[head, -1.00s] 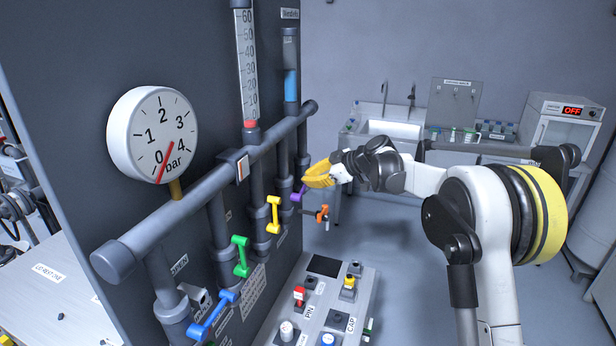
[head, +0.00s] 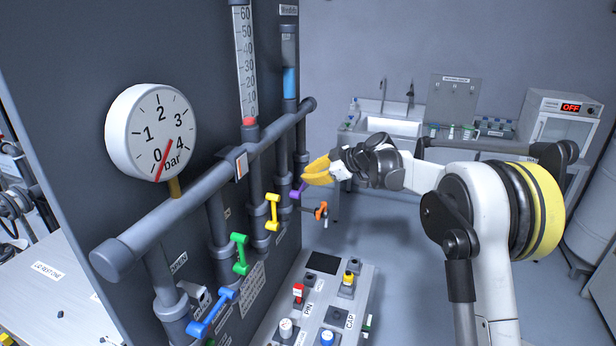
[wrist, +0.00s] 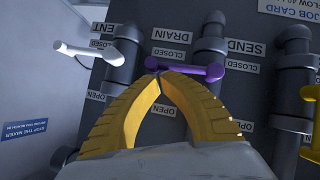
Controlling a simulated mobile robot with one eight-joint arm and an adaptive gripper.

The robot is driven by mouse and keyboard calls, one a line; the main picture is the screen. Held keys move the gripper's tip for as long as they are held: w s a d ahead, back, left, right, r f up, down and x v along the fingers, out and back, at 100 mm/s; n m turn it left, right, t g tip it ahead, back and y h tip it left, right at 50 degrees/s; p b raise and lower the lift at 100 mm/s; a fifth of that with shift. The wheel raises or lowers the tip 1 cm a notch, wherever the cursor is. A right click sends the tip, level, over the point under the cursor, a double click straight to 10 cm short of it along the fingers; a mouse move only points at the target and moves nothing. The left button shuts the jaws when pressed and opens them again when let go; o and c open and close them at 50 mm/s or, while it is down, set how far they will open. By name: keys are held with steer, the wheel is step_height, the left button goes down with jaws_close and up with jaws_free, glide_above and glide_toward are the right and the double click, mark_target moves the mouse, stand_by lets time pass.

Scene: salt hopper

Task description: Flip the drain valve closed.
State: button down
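The drain valve has a purple handle (wrist: 200,71) beside the DRAIN label (wrist: 172,36) in the wrist view. The handle points left from its pipe, just below the upper CLOSED label (wrist: 168,53) and well above the OPEN label (wrist: 163,108). In the head view the purple handle (head: 297,193) shows small at the far end of the valve row. My gripper (wrist: 155,75) has its yellow fingertips together at the free end of the handle, just below it. I see nothing held between them. Whether the tips touch the handle is unclear. My gripper also shows in the head view (head: 306,177).
A white handle (wrist: 88,55) is left of the drain valve, and a yellow handle (head: 273,212) is on the nearer side. Green (head: 240,254) and blue (head: 212,313) handles follow along the dark panel. A button console (head: 325,310) stands below. Open floor lies right of the panel.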

steer(key=s+d+r+p, duration=0.1)
steer(key=s+d+r, duration=0.2)
steer(key=d+r, duration=0.5)
steer(key=shift+s+d+r+p, duration=0.15)
steer(key=shift+s+r+p, duration=0.2)
steer(key=shift+r+p, duration=0.05)
